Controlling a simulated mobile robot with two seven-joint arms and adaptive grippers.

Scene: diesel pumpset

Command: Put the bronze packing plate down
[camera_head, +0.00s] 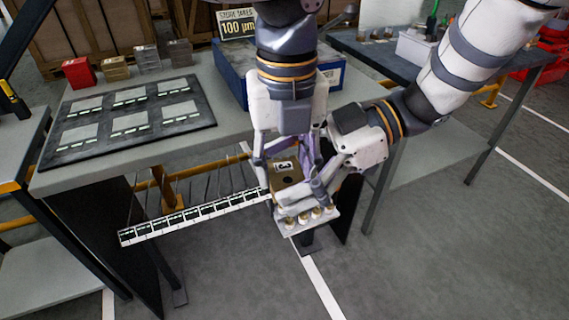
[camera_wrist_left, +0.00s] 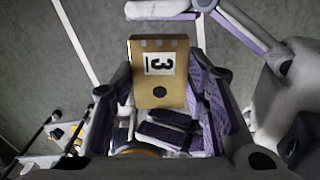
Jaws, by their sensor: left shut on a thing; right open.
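The bronze packing plate (camera_wrist_left: 158,92), tan with a white label reading 3 and a dark round spot, is between the fingers of my left gripper (camera_wrist_left: 165,105) in the left wrist view. In the head view the plate (camera_head: 287,190) shows below my left gripper (camera_head: 285,165), beyond the table's front edge. My left gripper is shut on it. My right gripper (camera_head: 322,190) is open close beside the plate on the right; whether it touches is hard to tell. A dark mat (camera_head: 100,148) with several grey labelled rectangles lies on the table.
A strip of labelled slots (camera_head: 195,215) runs along the table's front, toward a pale ledge with brass knobs (camera_head: 305,220). Red (camera_head: 78,73), tan (camera_head: 115,68) and grey (camera_head: 147,58) blocks stand at the back left. A blue box (camera_head: 232,72) and a 100 µm sign (camera_head: 238,24) stand behind.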

